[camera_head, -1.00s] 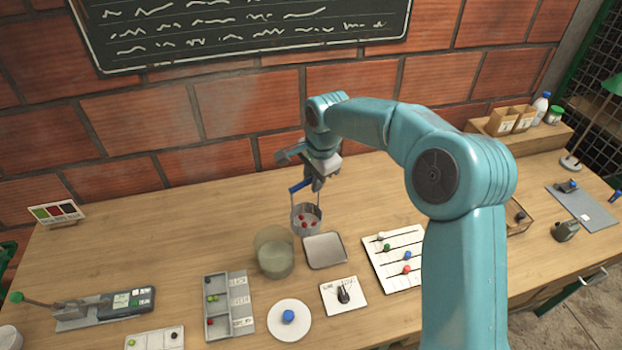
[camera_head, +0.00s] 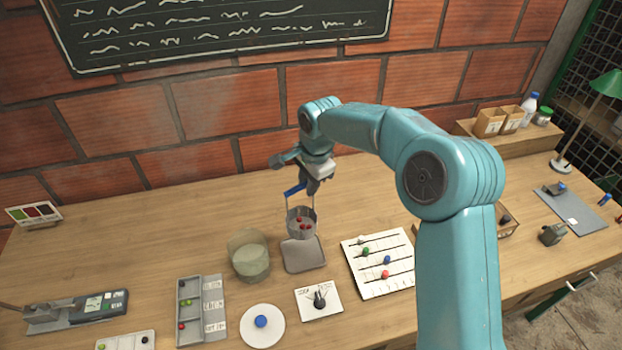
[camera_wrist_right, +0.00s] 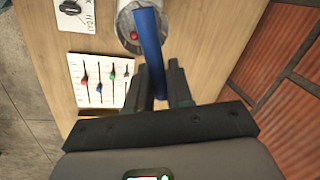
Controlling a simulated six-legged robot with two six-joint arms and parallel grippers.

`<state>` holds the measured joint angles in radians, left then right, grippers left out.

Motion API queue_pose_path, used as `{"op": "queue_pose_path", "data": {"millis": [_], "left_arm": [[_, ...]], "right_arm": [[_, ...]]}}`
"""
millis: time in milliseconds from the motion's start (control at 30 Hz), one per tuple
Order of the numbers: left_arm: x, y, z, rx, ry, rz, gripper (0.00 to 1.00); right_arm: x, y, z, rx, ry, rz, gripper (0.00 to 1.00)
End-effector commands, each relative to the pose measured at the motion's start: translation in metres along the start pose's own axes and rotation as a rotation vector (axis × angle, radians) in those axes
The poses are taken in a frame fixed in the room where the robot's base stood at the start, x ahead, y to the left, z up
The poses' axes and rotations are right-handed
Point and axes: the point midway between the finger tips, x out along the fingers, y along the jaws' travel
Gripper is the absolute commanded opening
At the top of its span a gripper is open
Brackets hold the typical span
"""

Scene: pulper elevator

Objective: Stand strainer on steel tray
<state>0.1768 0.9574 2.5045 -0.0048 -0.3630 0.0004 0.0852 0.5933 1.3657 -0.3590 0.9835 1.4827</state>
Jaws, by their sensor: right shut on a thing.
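In the right wrist view the blue handle (camera_wrist_right: 149,50) runs between the gripper's fingers (camera_wrist_right: 157,85), with part of the cup beyond. The steel tray (camera_head: 304,257) is a small, shallow grey square on the bench. The strainer overlaps its back edge in the head view; I cannot tell whether they touch. My left gripper is out of view.
A white card with a black knob (camera_head: 320,299) lies in front, and a board with coloured sliders (camera_head: 379,263) lies to the right. The bench behind the beaker is clear.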

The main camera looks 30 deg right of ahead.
Motion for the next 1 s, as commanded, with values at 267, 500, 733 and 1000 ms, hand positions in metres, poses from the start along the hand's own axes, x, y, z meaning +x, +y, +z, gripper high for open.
{"op": "queue_pose_path", "data": {"millis": [267, 500, 733, 1000], "left_arm": [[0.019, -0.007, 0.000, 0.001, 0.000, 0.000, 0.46], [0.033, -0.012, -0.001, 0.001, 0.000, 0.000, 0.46], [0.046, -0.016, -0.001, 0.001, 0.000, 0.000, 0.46], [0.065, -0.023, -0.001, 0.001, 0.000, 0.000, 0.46]], "right_arm": [[0.028, 0.005, -0.001, 0.000, 0.000, -0.001, 0.00], [0.048, 0.010, -0.003, 0.001, 0.001, -0.001, 0.00], [0.068, 0.015, -0.004, 0.000, 0.001, -0.001, 0.00], [0.092, 0.019, -0.004, 0.000, 0.001, -0.001, 0.00]]}}
